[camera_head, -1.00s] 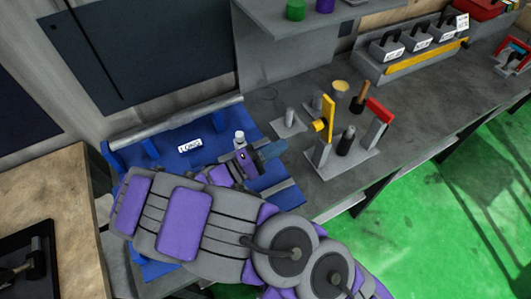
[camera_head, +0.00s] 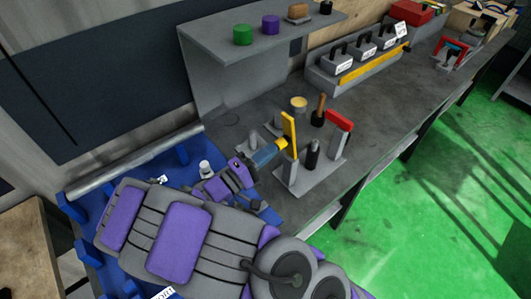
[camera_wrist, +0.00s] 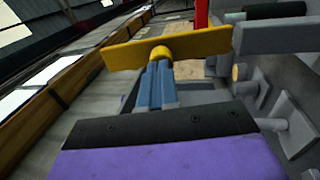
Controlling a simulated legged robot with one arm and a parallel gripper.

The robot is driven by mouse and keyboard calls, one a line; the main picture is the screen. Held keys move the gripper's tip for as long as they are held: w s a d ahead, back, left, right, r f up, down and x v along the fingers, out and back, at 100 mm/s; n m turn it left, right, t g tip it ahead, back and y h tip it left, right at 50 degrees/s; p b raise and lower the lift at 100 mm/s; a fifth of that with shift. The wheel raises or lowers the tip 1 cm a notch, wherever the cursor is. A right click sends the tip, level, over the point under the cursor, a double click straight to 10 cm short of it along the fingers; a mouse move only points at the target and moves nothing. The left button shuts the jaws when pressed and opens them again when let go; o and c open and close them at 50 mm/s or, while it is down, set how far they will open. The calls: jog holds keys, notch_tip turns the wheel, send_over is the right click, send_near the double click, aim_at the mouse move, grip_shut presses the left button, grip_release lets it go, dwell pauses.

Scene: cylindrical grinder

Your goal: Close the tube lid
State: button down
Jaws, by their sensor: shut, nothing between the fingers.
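A yellow plate (camera_head: 289,133) with a short yellow knob stands on a grey post on the bench; it also shows in the wrist view (camera_wrist: 205,44). My gripper (camera_head: 272,152) has its blue fingers together and empty, with the tips at the yellow knob (camera_wrist: 160,53). In the wrist view the fingertips (camera_wrist: 158,68) meet or nearly meet the knob; contact is unclear. A long grey tube (camera_head: 135,163) lies along the blue rack (camera_head: 85,212) at the left. I cannot tell which part is the tube lid.
A red-topped grey post (camera_head: 339,120), a black cylinder (camera_head: 312,154) and a wooden-handled tool (camera_head: 319,108) stand close beyond the yellow plate. A shelf (camera_head: 260,40) overhangs the bench's back. A small white-topped cylinder (camera_head: 206,168) stands near my wrist.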

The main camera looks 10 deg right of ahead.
aim_at(287, 130)
jog(key=shift+r, duration=0.1)
jog(key=w+d+r+g+y+p, duration=0.1)
jog(key=p, duration=0.1)
jog(key=w+d+r+g+y+p, duration=0.1)
jog(key=d+r+y+p, duration=0.1)
jog(key=w+d+r+g+y+p, duration=0.1)
jog(key=d+y+p, duration=0.1)
jog(key=shift+d+r, duration=0.2)
jog(key=shift+w+d+f+g+y+p, duration=1.05)
jog(key=shift+d+y+p, duration=0.8)
jog(key=shift+p, duration=1.4)
jog(key=shift+w+d+f+g+y+p, duration=0.85)
jog(key=shift+w+d+y+p, duration=0.5)
jog(key=shift+d+p, duration=1.3)
jog(key=shift+w+d+f+g+y+p, duration=0.9)
jog(key=shift+d+y+p, duration=0.75)
jog(key=shift+p, duration=2.15)
jog(key=shift+a, duration=0.15)
jog(key=shift+f, duration=0.1)
